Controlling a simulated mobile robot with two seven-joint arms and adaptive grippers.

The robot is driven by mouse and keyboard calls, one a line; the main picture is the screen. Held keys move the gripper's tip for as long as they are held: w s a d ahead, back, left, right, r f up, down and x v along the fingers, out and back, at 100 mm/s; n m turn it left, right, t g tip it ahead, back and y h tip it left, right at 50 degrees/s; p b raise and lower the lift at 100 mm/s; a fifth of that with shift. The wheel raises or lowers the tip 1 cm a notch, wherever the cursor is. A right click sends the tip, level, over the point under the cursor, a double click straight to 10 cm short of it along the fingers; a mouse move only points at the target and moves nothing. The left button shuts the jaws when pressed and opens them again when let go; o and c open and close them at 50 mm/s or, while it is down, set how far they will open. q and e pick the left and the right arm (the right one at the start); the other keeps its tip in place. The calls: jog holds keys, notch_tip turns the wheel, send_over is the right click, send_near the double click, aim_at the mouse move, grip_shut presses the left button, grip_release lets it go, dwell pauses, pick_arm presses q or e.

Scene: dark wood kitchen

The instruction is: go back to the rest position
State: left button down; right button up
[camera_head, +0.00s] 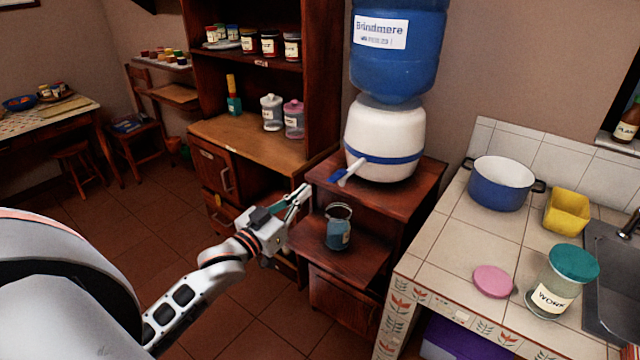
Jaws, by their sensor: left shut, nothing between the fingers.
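My left gripper (299,196) reaches in from the lower left on its white and grey arm. Its fingers are shut with nothing between them. It is in front of the wooden stand, above and to the left of a blue cup (338,228). The cup stands upright on the stand's lower shelf, apart from the fingers. My right gripper is not in view.
A white water dispenser (384,140) with a blue bottle (398,62) stands on the wooden stand (410,196). The tiled counter (440,240) at right holds a blue pot (500,190), a yellow container (567,212) and a jar (556,285). A wooden cabinet (262,146) stands behind.

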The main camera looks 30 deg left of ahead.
pick_arm(q)
jog(key=s+d+f+m+g, duration=0.1)
jog(key=s+d+f+g, duration=0.1)
jog(key=s+d+f, duration=0.4)
jog(key=s+d+f+m+g, duration=0.1)
jog(key=s+d+f+g, duration=0.2)
jog(key=f, duration=1.2)
jog(key=s+d+f+m+g, duration=0.1)
jog(key=s+d+f+g, duration=0.2)
jog(key=s+d+f, duration=0.6)
jog(key=s+f, duration=0.1)
jog(key=s, duration=0.3)
jog(key=shift+s+d+f+h, duration=0.25)
jog(key=shift+d+f+h, duration=0.05)
jog(key=shift+h, duration=0.1)
jog(key=shift+w, duration=0.1)
